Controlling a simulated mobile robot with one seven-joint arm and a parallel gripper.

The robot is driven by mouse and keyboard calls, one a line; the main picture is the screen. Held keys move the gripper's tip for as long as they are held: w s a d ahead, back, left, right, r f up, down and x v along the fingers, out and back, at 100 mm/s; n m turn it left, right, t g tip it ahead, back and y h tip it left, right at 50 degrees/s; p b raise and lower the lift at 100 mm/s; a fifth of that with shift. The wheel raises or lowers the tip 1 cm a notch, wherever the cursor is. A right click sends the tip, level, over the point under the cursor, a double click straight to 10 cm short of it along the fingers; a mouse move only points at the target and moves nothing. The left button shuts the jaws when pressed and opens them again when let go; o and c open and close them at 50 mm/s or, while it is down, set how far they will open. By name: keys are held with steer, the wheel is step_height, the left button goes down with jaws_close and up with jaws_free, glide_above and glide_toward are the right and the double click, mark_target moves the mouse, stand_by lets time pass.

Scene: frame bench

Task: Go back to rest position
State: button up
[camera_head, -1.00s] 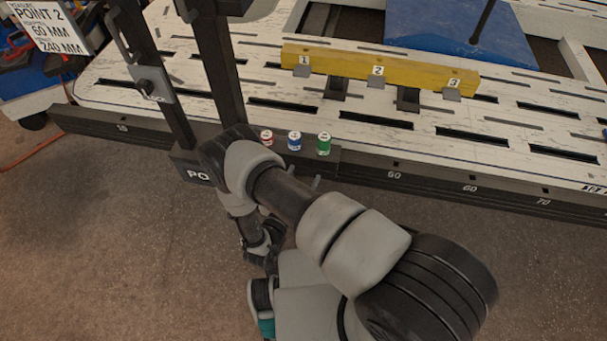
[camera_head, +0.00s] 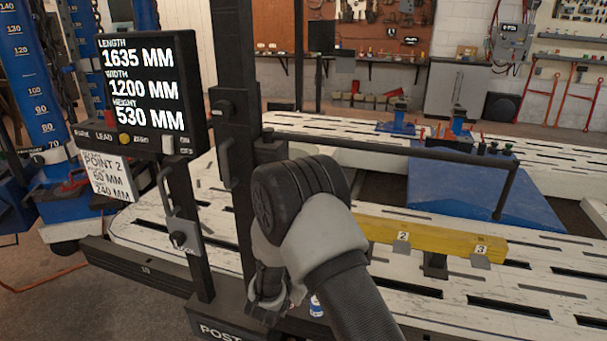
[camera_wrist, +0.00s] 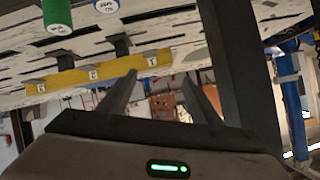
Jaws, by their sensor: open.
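My arm reaches up from the bottom of the head view and bends at a large dark joint over the bench's front edge. My gripper (camera_wrist: 162,92) is open and empty in the wrist view, its two dark fingers apart. In the head view I cannot make out its fingers. A green cylinder (camera_wrist: 57,16) and a white-capped blue one (camera_wrist: 107,6) are at the top of the wrist view, apart from the fingers. In the head view the blue cylinder (camera_head: 315,306) shows partly beside my arm; the others are hidden.
The black post (camera_head: 235,150) and its measurement display (camera_head: 150,95) stand just left of my arm. A yellow numbered bar (camera_head: 455,243) lies on the slotted white bench (camera_head: 400,285). A blue plate (camera_head: 450,190) is behind it, under a black horizontal rod (camera_head: 390,146).

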step_height(320, 180, up, 15)
steer(key=n+g+y, duration=0.1)
steer(key=n+y, duration=0.1)
steer(key=y, duration=0.2)
steer(key=s+d+r+n+g+y, duration=0.15)
steer(key=s+d+r, duration=0.25)
steer(key=s+r, duration=0.5)
steer(key=s+d+r+n+g+h, duration=0.15)
steer(key=s+d, duration=0.25)
steer(key=s, duration=0.5)
steer(key=s+d+r+n+g, duration=0.1)
steer(key=s+d+r, duration=0.3)
steer(key=s, duration=0.5)
steer(key=s+d+r+n+g+h, duration=0.1)
steer(key=s+d+r+g, duration=0.1)
steer(key=s+d, duration=0.5)
step_height(320, 180, up, 24)
steer(key=s+a+p, duration=0.1)
steer(key=a+p, duration=0.1)
steer(key=p, duration=2.3)
steer(key=shift+r, duration=0.15)
